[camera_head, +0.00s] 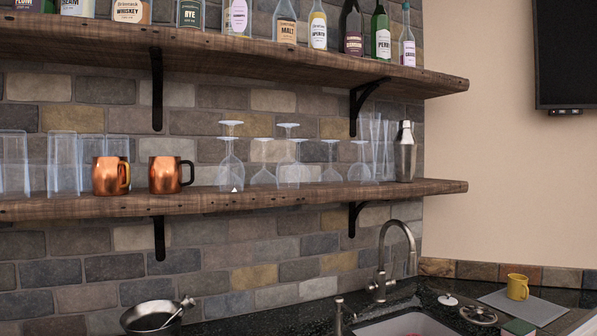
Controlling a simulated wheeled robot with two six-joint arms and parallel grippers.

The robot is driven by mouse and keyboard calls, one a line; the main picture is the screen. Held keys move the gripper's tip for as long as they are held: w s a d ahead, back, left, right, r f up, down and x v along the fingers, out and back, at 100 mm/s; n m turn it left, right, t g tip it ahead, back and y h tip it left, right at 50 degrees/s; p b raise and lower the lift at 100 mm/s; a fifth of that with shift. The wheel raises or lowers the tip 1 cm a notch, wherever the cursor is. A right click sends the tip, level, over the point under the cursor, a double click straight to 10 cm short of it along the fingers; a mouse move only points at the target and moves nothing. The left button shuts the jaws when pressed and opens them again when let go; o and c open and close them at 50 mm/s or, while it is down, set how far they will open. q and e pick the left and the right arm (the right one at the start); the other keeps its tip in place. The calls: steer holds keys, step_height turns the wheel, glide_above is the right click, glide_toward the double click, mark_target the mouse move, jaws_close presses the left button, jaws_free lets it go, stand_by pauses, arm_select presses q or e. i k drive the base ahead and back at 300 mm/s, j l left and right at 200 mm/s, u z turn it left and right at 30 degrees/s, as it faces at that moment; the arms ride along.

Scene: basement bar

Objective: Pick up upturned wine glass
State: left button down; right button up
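Several clear upturned wine glasses stand on the lower wooden shelf (330,196), bowls down and feet up. The leftmost upturned wine glass (231,160) is one of the taller ones, and a small white triangle shows at its base. Another tall upturned glass (288,158) stands to its right, with shorter ones between and beyond. The glasses overlap in view and are faint against the brick wall. Neither of my grippers is in view.
Copper mugs (164,175) and tall clear glasses (62,163) stand left of the wine glasses; a metal shaker (405,152) stands right. Bottles line the upper shelf (230,51).

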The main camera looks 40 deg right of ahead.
mark_target(289, 170)
steer(key=l+u, duration=0.2)
steer(key=l, duration=0.25)
steer(key=k+l+u, duration=0.2)
steer(key=l, duration=0.25)
steer(key=l+u, duration=0.2)
steer(key=l, duration=0.25)
steer(key=l+u, duration=0.45)
steer(key=u, duration=0.3)
